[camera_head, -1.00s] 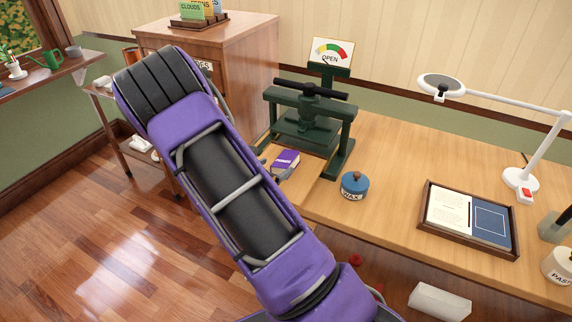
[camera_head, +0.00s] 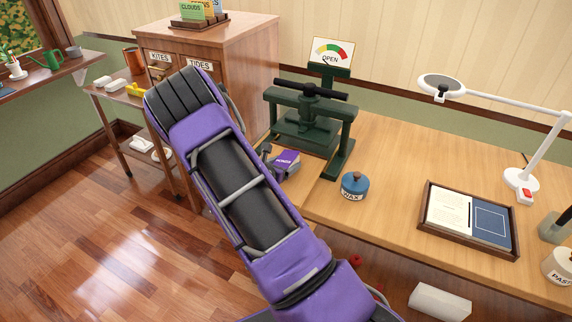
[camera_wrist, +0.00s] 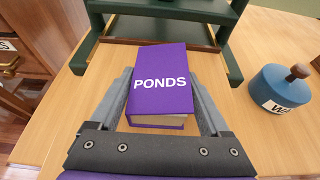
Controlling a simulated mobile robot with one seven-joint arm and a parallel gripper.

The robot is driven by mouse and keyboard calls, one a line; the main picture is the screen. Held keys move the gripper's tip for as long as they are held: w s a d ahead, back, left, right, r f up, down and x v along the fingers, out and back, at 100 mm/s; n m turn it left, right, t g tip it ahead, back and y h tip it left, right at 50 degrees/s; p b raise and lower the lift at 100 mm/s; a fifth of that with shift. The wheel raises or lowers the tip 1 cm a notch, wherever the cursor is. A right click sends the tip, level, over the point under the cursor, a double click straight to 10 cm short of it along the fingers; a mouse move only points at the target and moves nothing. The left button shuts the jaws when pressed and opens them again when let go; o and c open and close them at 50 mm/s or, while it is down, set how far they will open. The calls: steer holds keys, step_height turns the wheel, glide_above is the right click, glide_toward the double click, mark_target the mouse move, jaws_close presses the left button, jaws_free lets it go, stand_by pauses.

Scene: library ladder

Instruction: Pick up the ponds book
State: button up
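The ponds book (camera_wrist: 160,80) is purple with white PONDS lettering and pale page edges. It lies flat at the front of the green press, and also shows in the head view (camera_head: 287,159). My gripper (camera_wrist: 162,92) is open, with one grey finger along each side of the book's near part. The fingers look very close to its sides; I cannot tell whether they touch. In the head view my gripper (camera_head: 277,164) is at the book, partly hidden by my arm.
The green press (camera_head: 308,118) stands behind the book, its posts close by. A blue wax tin (camera_head: 354,186) is to the right. A framed tray (camera_head: 468,220) and a lamp (camera_head: 521,182) are farther right. A wooden cabinet (camera_head: 235,60) stands behind left.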

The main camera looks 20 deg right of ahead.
steer(key=c, duration=1)
steer(key=shift+r, duration=0.1)
